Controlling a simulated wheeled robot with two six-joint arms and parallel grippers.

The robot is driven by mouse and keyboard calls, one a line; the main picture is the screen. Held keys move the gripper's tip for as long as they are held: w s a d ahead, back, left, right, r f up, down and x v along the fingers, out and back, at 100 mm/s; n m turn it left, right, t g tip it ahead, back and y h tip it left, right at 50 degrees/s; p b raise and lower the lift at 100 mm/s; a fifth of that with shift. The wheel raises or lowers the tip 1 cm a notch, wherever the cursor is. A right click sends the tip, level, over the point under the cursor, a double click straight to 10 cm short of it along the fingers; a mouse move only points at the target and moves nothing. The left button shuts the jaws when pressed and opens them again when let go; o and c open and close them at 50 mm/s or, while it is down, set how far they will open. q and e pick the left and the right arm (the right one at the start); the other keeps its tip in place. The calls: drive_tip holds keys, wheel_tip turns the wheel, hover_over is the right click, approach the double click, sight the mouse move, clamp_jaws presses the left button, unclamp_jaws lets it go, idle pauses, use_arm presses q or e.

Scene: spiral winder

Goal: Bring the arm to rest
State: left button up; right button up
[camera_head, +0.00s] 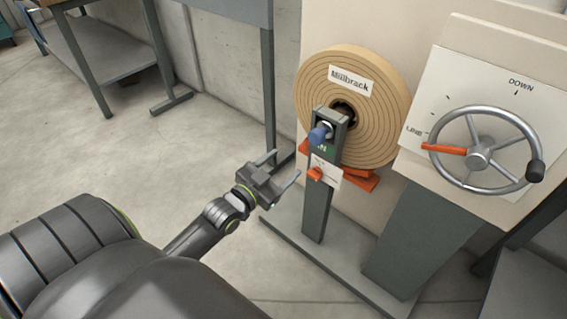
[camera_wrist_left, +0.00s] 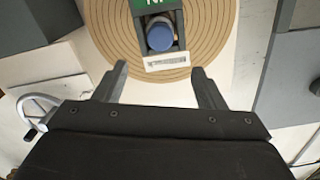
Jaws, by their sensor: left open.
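My left gripper (camera_head: 276,171) is open and empty in the head view, in front of and to the left of the winder's post. Its two fingers (camera_wrist_left: 157,85) also show spread apart in the left wrist view, with nothing between them. The spiral-wound roll (camera_head: 358,110) labelled Millbrack sits on the winder. A grey bracket with a blue knob (camera_head: 319,133) stands in front of its hub. The knob also shows in the left wrist view (camera_wrist_left: 160,36). My right gripper is not in view.
A small orange switch (camera_head: 315,174) is on the post below the knob. A handwheel (camera_head: 479,155) with an orange pointer and black handle is on the panel at right, marked DOWN and LINE. A grey table (camera_head: 110,50) stands at upper left. The floor at left is clear.

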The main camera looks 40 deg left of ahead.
use_arm(q)
drive_tip(key=s+d+f+n+g+y, duration=0.1)
drive_tip(key=s+f+g, duration=0.3)
drive_tip(key=f, duration=0.3)
drive_tip(key=s+d+f+n+g+y, duration=0.1)
drive_tip(key=s+f+n+g, duration=0.15)
drive_tip(key=s+f, duration=0.35)
drive_tip(key=s+d+f+n+g, duration=0.1)
drive_tip(key=s+d+f+g, duration=0.1)
drive_tip(key=s+f+g, duration=0.55)
drive_tip(key=s+d+f+n+g, duration=0.1)
drive_tip(key=s+d+f+g, duration=0.2)
drive_tip(key=s, duration=0.7)
drive_tip(key=s+a+f+p, duration=0.4)
drive_tip(key=s+f+p, duration=0.3)
drive_tip(key=s+p, duration=0.5)
drive_tip(key=m+p, duration=0.1)
drive_tip(key=p, duration=0.7)
drive_tip(key=shift+s+a+f+y, duration=0.15)
drive_tip(key=shift+s+y, duration=0.1)
drive_tip(key=shift+y, duration=0.05)
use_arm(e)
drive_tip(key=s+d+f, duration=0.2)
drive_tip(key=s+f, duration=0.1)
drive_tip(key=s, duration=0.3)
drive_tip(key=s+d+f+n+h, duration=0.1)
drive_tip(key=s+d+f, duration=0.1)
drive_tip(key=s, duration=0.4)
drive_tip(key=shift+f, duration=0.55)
